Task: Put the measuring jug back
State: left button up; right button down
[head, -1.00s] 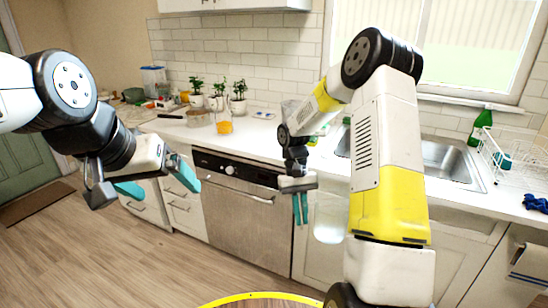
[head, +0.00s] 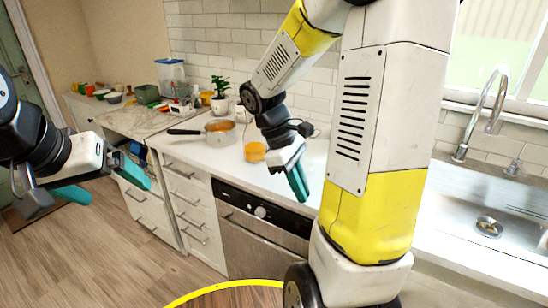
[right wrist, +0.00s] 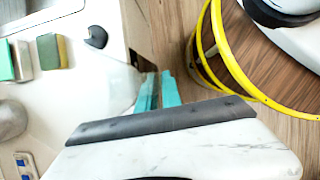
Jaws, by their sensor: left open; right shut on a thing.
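The measuring jug is a clear, see-through vessel (right wrist: 119,85); in the right wrist view it shows faintly beside the teal fingers. My right gripper (head: 298,184) is shut on it, and the fingers also show in the right wrist view (right wrist: 157,92). In the head view my right arm hides the jug, so I cannot tell its tilt there. The gripper is near the front edge of the white counter (head: 205,160), above the dishwasher (head: 255,235). My left gripper (head: 108,180) is open and empty at the left, above the floor and in front of the drawers.
A pan (head: 219,134) and an orange-filled glass (head: 255,151) stand on the counter. A potted plant (head: 220,98) is behind them. A marbled counter (head: 135,118) with several small items lies further left. The sink (head: 480,205) is at right. The wooden floor at lower left is clear.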

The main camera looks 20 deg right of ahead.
jog(key=shift+w+d+f, duration=0.8)
jog(key=shift+w+d, duration=0.05)
jog(key=shift+w, duration=1.75)
jog(key=shift+w+d+f, duration=0.8)
jog(key=shift+w, duration=1.75)
jog(key=shift+w+d+f, duration=0.8)
jog(key=shift+w+d, duration=0.05)
jog(key=shift+w, duration=1.75)
jog(key=shift+f, duration=0.15)
jog(key=c, duration=1.5)
grip_release()
